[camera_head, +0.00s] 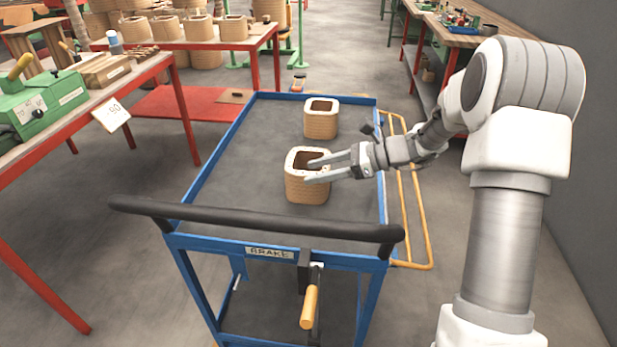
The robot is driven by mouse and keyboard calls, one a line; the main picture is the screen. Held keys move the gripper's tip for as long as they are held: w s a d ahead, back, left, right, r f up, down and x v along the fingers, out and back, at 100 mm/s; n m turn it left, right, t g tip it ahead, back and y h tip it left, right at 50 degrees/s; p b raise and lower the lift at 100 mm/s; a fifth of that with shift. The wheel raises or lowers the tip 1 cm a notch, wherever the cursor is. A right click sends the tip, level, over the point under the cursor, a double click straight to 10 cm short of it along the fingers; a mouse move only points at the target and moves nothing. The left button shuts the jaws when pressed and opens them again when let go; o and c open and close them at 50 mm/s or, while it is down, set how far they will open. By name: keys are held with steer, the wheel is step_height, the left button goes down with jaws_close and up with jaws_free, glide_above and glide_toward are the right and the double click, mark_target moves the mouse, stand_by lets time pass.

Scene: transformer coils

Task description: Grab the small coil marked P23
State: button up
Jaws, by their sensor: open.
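Two small square tan coils with hollow centres stand upright on the grey top of the blue cart (240,224). The nearer coil (307,190) is near the middle of the cart top. The farther coil (320,122) stands behind it, near the cart's far end. No P23 marking is readable on either coil. My gripper (312,171) comes in from the right with its fingers open and spread. Its fingertips overlap the nearer coil's upper part in the picture. I cannot tell whether they touch it. Nothing is held.
A black handle bar (260,221) crosses the cart's near end, above a BRAKE label. A yellow rail (412,200) runs along the cart's right side. Red-framed tables with more coils (200,27) and a green machine (40,105) stand left. The cart top's left side is bare.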

mark_target(306, 173)
steer(key=x, duration=0.3)
steer(key=shift+a+f+b, duration=0.1)
steer(key=shift+a+b, duration=0.05)
steer(key=shift+b, duration=0.15)
jaws_close()
stand_by(1.1)
